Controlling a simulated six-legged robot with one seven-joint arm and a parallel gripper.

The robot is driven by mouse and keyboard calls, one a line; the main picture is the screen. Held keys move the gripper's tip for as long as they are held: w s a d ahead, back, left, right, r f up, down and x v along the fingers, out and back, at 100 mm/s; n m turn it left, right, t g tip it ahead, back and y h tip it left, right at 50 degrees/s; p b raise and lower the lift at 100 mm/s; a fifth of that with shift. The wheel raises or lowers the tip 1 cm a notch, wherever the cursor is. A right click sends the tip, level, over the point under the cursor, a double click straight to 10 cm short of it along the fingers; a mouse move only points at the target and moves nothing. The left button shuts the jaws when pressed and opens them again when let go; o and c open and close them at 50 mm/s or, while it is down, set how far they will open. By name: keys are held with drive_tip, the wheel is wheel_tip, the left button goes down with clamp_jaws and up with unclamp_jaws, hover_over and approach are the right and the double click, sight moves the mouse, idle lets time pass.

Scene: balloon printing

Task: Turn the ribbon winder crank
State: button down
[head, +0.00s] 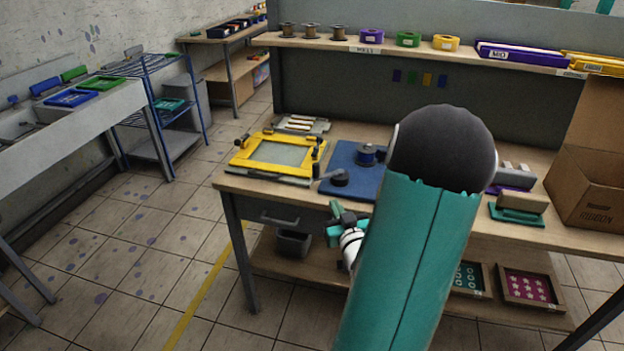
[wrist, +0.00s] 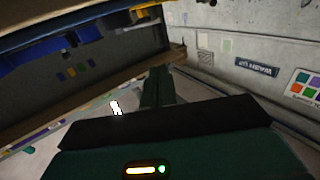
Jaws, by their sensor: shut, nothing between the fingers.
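The ribbon winder (head: 362,184) is a blue base on the workbench, left of my arm in the head view. A dark blue spool (head: 367,155) stands on it. A dark grey round part with a short arm (head: 338,177), which looks like the crank, sits at its front left. My gripper (head: 336,212) is in front of the bench edge, below and apart from the crank. In the wrist view its fingers (wrist: 157,84) are together with nothing between them. My arm hides the right of the winder. I cannot make out the winder in the wrist view.
A yellow screen frame (head: 243,158) lies left of the winder. A green-based block (head: 518,215) and a cardboard box (head: 590,190) are at the right. A shelf with spools and tape rolls (head: 408,39) runs above. Floor is clear left of the bench.

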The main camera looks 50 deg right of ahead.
sight(316, 172)
drive_tip(key=x, duration=1.4)
drive_tip(key=shift+f, duration=0.1)
drive_tip(key=shift+w+m+g+h, duration=1.2)
drive_tip(key=shift+h, duration=0.3)
drive_tip(key=w+m+g+h, duration=0.1)
drive_tip(key=g, duration=0.1)
drive_tip(key=w+d+m+g+h, duration=0.1)
drive_tip(key=m+g, duration=0.1)
drive_tip(key=shift+w+h, duration=0.35)
drive_tip(key=shift+h, duration=0.05)
drive_tip(key=m+g, duration=0.1)
drive_tip(key=w+d+m+g+h, duration=0.1)
drive_tip(key=shift+w+g, duration=0.1)
drive_tip(key=shift+g, duration=0.3)
drive_tip(key=m+g, duration=0.1)
drive_tip(key=w+d+m+g+h, duration=0.1)
drive_tip(key=g, duration=0.1)
drive_tip(key=shift+d, duration=0.2)
drive_tip(key=shift+w+d, duration=0.35)
drive_tip(key=shift+d, duration=0.2)
